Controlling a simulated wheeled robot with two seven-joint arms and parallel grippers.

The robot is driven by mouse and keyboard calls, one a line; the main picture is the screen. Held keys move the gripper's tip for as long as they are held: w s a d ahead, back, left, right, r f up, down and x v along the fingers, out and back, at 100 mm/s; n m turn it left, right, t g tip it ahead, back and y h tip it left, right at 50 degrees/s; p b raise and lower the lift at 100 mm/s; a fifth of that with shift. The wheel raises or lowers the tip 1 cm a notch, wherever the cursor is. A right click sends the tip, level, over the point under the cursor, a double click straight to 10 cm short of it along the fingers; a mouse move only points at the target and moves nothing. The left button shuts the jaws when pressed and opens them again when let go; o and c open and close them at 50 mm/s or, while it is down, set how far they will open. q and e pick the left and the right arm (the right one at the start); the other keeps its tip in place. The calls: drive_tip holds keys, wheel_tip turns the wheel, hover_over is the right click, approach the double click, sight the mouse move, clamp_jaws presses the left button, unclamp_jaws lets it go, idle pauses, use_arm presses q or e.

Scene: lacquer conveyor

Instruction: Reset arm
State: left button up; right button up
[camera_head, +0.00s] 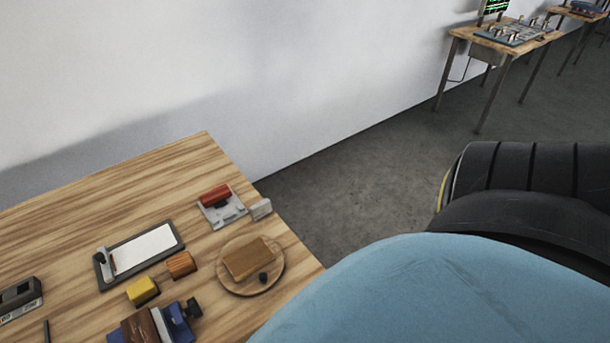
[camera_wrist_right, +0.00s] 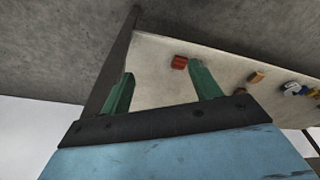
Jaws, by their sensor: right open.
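My right gripper (camera_wrist_right: 160,69) shows in the right wrist view. Its two green fingers stand well apart with nothing between them, so it is open. Its dark palm and scuffed blue body fill the bottom of that view. In the head view a large scuffed blue shape and a black ribbed part, which look like my own arm, cover the lower right. No gripper fingers show in the head view. My left gripper is in neither view.
A wooden table (camera_head: 110,195) at lower left holds a round wooden board (camera_head: 228,283) with a brown block, a red-topped device (camera_head: 215,196), a framed white sheet (camera_head: 146,249), a yellow block (camera_head: 142,290) and an orange block (camera_head: 181,265). Grey floor (camera_head: 350,180) lies clear beyond.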

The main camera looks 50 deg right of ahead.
idle(0.4)
drive_tip(key=s+d+f+b, duration=0.1)
drive_tip(key=s+f+b, duration=0.2)
drive_tip(key=s+f, duration=0.4)
drive_tip(key=s+d+f+g+b, duration=0.1)
drive_tip(key=s+f+b, duration=0.2)
drive_tip(key=s+f, duration=0.5)
wheel_tip(320, 180, down, 5)
drive_tip(key=shift+s+d+r, duration=0.15)
drive_tip(key=shift+s+d, duration=0.15)
drive_tip(key=shift+d, duration=0.1)
